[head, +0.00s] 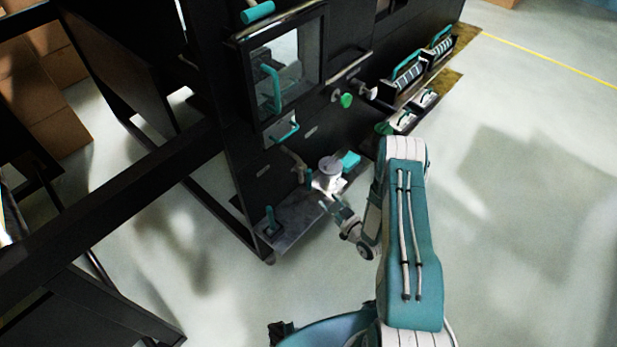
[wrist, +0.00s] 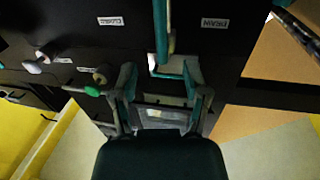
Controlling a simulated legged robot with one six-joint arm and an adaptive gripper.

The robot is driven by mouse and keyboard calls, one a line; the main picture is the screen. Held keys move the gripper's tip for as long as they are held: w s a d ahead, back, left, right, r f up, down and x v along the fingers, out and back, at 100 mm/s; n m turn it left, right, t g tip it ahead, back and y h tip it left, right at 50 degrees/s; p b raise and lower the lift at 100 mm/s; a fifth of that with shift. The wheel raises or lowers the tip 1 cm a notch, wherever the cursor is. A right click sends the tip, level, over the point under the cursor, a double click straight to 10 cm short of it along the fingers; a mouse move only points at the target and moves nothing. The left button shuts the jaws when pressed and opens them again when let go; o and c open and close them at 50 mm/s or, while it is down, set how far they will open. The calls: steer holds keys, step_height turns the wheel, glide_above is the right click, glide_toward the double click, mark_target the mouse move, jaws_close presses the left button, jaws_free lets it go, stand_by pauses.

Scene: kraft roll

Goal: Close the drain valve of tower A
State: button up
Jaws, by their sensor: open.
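My gripper (head: 336,207) is open, low in front of the dark cabinet (head: 235,130) in the head view. In the wrist view its two fingers (wrist: 162,92) are spread, with nothing seen held between them. A teal bar-shaped handle (wrist: 166,28) runs down from the top edge of the wrist view, ending just beyond the fingertips near a pale metal piece. Upside-down labels flank it: DRAIN (wrist: 215,23) on the right and one seeming to read CLOSED (wrist: 110,21) on the left. I cannot tell whether a finger touches the handle.
A white cylinder (head: 329,170) and a teal block (head: 350,160) are by the cabinet's foot, near my gripper. Pale floor (head: 520,190) is open on the right.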

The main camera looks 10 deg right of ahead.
mark_target(309, 181)
steer(key=x, duration=1)
steer(key=shift+w+a, duration=0.2)
steer(key=shift+w, duration=0.05)
steer(key=shift+c, duration=0.3)
jaws_close()
